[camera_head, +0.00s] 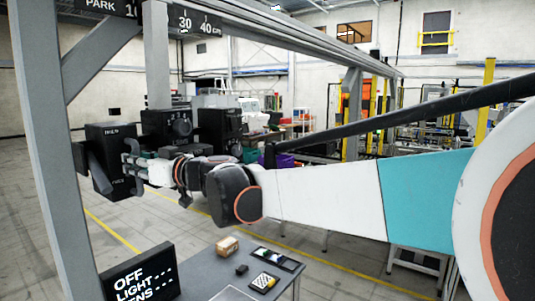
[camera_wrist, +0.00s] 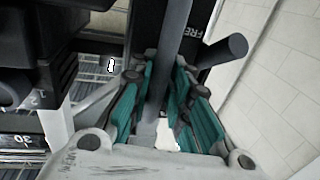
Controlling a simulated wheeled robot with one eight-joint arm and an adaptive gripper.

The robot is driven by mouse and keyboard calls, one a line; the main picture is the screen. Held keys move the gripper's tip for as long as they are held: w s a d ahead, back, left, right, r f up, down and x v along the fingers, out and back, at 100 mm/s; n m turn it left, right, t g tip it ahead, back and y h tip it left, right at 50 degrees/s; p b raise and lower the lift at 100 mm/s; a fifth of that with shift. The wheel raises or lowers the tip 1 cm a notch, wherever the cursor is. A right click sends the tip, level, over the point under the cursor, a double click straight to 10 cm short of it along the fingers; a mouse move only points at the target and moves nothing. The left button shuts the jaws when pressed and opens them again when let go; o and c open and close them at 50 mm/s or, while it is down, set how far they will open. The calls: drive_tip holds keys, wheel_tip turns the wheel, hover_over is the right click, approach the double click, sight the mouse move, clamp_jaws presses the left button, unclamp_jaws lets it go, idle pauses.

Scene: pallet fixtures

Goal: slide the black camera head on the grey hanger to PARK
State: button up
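The grey hanger (camera_head: 157,55) drops from the overhead rail, between the PARK mark (camera_head: 100,4) and the 30 mark on the scale. The black camera head (camera_head: 166,128) is at its lower end, with a round lens or dial on its face. A black box (camera_head: 108,160) with small white lettering sits just left of it. The wrist view shows FREE on a black part (camera_wrist: 200,28) beside a dark grey cylinder (camera_wrist: 228,50). My gripper (camera_head: 129,152) is at this box; in the wrist view (camera_wrist: 166,75) its teal fingers close on both sides of a grey bar (camera_wrist: 172,40).
A black sign (camera_head: 140,277) reads OFF, LIGHT and LENS. Grey frame posts stand at left (camera_head: 48,150). Open floor lies beyond the frame.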

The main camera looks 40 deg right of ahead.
drive_tip(key=shift+o, duration=1.1)
drive_tip(key=shift+s+a+r, duration=0.1)
drive_tip(key=shift+s+a, duration=0.1)
drive_tip(key=shift+s, duration=0.15)
drive_tip(key=shift+w+d+r, duration=0.1)
drive_tip(key=shift+w+d, duration=0.05)
wheel_tip(320, 180, up, 10)
drive_tip(key=shift+f, duration=0.1)
drive_tip(key=shift+f, duration=0.1)
